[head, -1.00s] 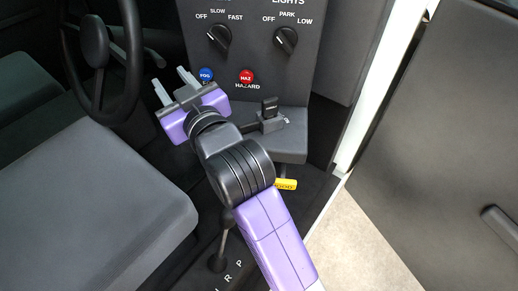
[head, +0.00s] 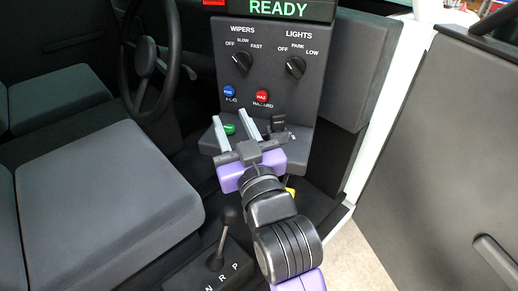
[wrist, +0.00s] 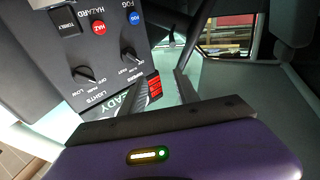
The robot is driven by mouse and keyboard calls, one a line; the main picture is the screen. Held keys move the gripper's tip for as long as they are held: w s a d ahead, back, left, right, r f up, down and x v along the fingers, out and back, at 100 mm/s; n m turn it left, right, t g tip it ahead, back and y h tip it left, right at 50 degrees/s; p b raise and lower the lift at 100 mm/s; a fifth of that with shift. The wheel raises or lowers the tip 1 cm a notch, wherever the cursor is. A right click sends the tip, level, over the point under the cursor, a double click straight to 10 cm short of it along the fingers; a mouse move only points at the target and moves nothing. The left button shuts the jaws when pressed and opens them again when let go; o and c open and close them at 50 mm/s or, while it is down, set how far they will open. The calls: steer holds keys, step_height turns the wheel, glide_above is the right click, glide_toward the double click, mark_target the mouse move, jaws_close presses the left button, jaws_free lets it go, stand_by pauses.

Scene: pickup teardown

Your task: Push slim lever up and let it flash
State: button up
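A thin dark stalk (head: 189,72) sticks out to the right of the steering column, behind the wheel (head: 143,62); it is small and dim, and I cannot tell its tilt. It may be the slim lever. My gripper (head: 229,120) is open and empty, with its two grey fingers apart in front of the lower dash panel. It is below and to the right of the stalk, apart from it. In the wrist view the gripper (wrist: 159,72) is open too, with the dash panel (wrist: 75,52) to its left.
The panel holds wiper (head: 243,61) and light (head: 295,66) knobs, blue (head: 229,92) and red (head: 261,97) buttons, and a READY display (head: 278,9). A gear lever (head: 224,236) and seat (head: 100,195) are at lower left.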

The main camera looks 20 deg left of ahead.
steer(key=shift+m+t+h, duration=0.3)
steer(key=shift+m+t, duration=0.4)
steer(key=shift+s+d+f, duration=0.2)
steer(key=shift+d+f, duration=0.1)
steer(key=shift+d, duration=0.5)
steer(key=shift+s+d+f, duration=0.25)
steer(key=shift+d, duration=0.55)
steer(key=shift+s+d+f, duration=0.2)
steer(key=shift+d+f, duration=0.1)
steer(key=shift+d, duration=0.5)
steer(key=shift+c, duration=0.3)
